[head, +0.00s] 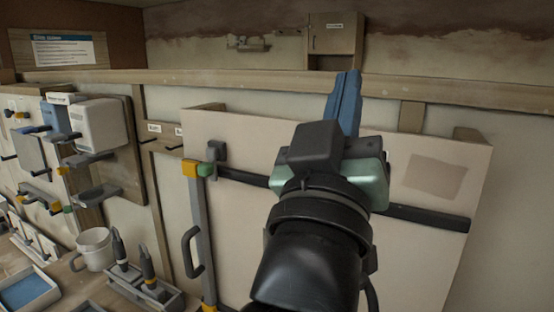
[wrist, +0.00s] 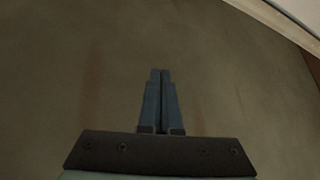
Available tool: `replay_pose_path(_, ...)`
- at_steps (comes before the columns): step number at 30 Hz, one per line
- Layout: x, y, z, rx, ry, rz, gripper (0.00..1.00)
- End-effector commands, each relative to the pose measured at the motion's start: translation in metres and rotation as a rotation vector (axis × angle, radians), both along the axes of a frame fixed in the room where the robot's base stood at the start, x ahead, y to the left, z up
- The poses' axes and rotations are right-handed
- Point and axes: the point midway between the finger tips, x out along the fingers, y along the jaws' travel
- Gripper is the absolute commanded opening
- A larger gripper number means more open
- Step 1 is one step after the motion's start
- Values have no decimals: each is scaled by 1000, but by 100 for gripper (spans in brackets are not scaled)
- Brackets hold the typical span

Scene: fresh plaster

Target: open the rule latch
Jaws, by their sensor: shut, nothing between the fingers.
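A grey upright rule (head: 202,232) with yellow end pieces and a black handle (head: 190,252) stands at the left edge of a pale board in the head view. By its top end are a green piece (head: 206,170) and a dark grey block (head: 216,153); I cannot tell which of these is the latch, or whether it is open. My gripper (head: 347,75) is up and to the right of them, in front of the board's top edge and apart from the rule. Its blue fingers are together and empty in the wrist view (wrist: 160,73), facing a plain brownish surface.
The pale board (head: 260,240) has a dark horizontal rail (head: 425,219) across it, and my arm hides part of both. A small wooden cabinet (head: 335,38) hangs at the back.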

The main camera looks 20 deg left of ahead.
Motion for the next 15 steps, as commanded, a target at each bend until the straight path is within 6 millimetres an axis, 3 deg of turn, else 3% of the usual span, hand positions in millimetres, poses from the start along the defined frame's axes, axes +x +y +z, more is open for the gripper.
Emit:
replay_pose_path(3,35,62,-31,-190,122,-43,0)
replay_pose_path(7,55,136,-74,-453,228,-89,0)
replay_pose_path(12,52,232,-129,-835,299,-132,0)
replay_pose_path(15,41,274,-155,-1023,303,-152,0)
